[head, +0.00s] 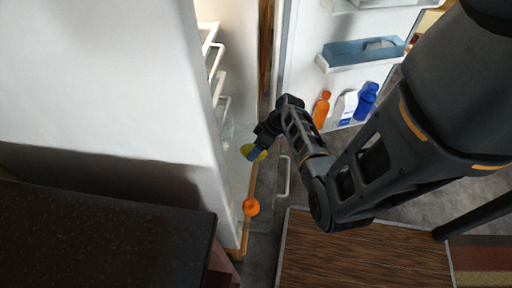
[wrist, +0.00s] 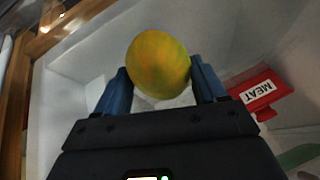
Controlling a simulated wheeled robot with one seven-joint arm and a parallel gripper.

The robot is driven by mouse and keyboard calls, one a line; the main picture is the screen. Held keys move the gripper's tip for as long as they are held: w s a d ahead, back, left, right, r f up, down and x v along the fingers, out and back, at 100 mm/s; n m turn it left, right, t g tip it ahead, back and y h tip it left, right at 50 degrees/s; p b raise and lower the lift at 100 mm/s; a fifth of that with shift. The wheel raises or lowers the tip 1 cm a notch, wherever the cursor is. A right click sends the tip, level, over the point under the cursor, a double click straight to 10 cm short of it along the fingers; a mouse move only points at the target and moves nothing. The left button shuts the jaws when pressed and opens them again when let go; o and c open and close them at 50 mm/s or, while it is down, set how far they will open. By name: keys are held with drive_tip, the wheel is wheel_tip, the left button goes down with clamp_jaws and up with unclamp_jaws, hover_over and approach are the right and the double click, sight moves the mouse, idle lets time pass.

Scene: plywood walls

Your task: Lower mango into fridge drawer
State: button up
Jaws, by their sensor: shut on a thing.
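My gripper (head: 255,153) is shut on the mango (wrist: 158,64), a yellow-green fruit held between two blue fingers in the wrist view. In the head view the mango (head: 246,150) shows only partly beside the fingers. The gripper reaches down to the open fridge, over the pale drawer with a light handle (head: 284,178). In the wrist view, pale walls surround the space beyond the mango. I cannot tell how far the mango is above the drawer floor.
An orange (head: 251,207) lies near the drawer's front left. A red MEAT package (wrist: 258,92) and a green item (wrist: 298,157) lie to the right in the wrist view. The open fridge door holds bottles (head: 322,108). A wood-topped surface (head: 365,255) stands in front.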

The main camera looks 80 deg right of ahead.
drive_tip(key=shift+f+b, duration=2.1)
drive_tip(key=shift+f, duration=0.65)
drive_tip(key=shift+f+b, duration=2.3)
drive_tip(key=shift+f, duration=0.5)
idle(0.5)
idle(0.4)
drive_tip(key=o, duration=1.3)
drive_tip(key=p+v, duration=0.2)
drive_tip(key=v, duration=0.6)
drive_tip(key=shift+w, duration=0.1)
